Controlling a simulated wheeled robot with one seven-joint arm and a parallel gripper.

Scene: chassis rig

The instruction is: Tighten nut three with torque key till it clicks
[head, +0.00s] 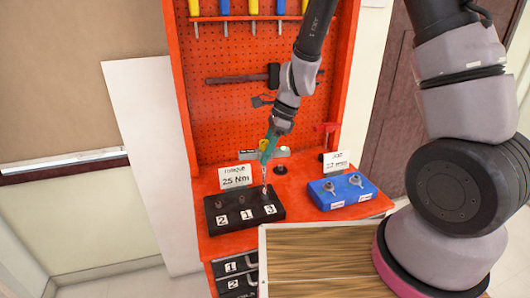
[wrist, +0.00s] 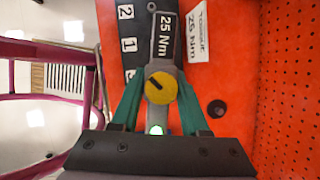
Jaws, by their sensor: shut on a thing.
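A black block (head: 225,226) on the red bench has labels 2, 1 and 3 from left to right. Nuts stand behind label 2 (head: 219,203) and label 1 (head: 241,201). My gripper (head: 268,155) has green fingers and is above the block's right end. In the wrist view my gripper (wrist: 160,90) is shut on the grey torque key (wrist: 166,55), which has a yellow dial and a "25 Nm" mark. A small pale green spot glows near its rear end. The key (head: 264,177) points down at the place behind label 3. Nut three is hidden; contact cannot be told.
A blue block (head: 340,198) with two fittings stands at the right of the bench. A "25 Nm" torque card (head: 235,177) and a size card (head: 336,161) stand behind the blocks. The red pegboard (head: 235,100) rises behind. A wooden-topped surface (head: 320,260) is in front.

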